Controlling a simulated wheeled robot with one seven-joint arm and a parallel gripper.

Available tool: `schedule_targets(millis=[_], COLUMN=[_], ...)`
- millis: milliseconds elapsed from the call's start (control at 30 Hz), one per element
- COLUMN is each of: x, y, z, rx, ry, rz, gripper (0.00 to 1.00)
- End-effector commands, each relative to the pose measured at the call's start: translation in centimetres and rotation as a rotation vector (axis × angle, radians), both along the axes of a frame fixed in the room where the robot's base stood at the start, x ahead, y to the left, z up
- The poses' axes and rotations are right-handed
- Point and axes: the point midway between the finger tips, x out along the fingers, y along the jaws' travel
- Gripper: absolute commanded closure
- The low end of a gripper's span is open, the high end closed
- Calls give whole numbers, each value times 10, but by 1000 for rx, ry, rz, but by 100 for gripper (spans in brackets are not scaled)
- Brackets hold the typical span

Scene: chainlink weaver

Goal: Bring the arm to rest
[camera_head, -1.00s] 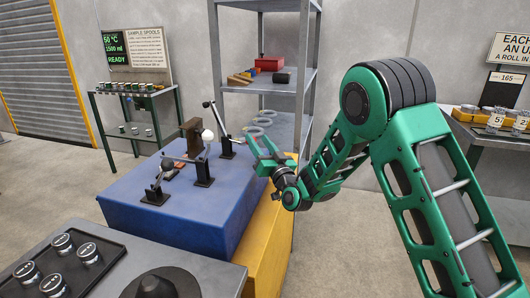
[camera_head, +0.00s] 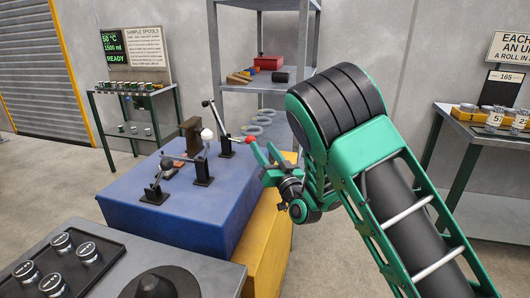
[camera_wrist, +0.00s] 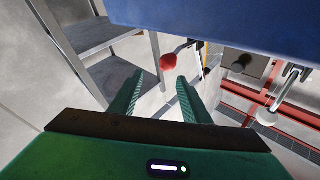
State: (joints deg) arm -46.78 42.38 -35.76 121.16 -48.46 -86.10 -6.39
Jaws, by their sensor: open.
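My gripper (camera_head: 264,157) is green, open and empty. In the head view it is beside the right edge of the blue machine (camera_head: 150,211), near a lever with a red knob (camera_head: 249,140). My arm is folded on the right side of that view. In the wrist view both fingers of my gripper (camera_wrist: 157,100) stand apart with nothing between them. The red knob (camera_wrist: 168,60) shows beyond the fingertips, apart from them. A lever with a white knob (camera_head: 207,134) stands on the machine; it also shows in the wrist view (camera_wrist: 266,117).
A grey shelf rack (camera_head: 268,87) stands behind the machine. A yellow block (camera_head: 262,245) adjoins its right side. A grey bench (camera_head: 212,270) with a black tray of round cans is in front. A side table (camera_head: 462,113) stands at right. Floor shows between rack and side table.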

Motion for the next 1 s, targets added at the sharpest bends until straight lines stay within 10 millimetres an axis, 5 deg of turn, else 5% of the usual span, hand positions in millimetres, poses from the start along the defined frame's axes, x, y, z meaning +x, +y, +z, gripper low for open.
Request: schedule_targets(millis=[267, 433, 733, 1000], x=[2, 12, 4, -63], y=[-4, -36, -157, -280], z=[1, 5, -6, -25], rx=[-8, -81, -292, -420], ry=[8, 88, 404, 753], rz=[-4, -26, -113, -220], gripper=[57, 57, 57, 57])
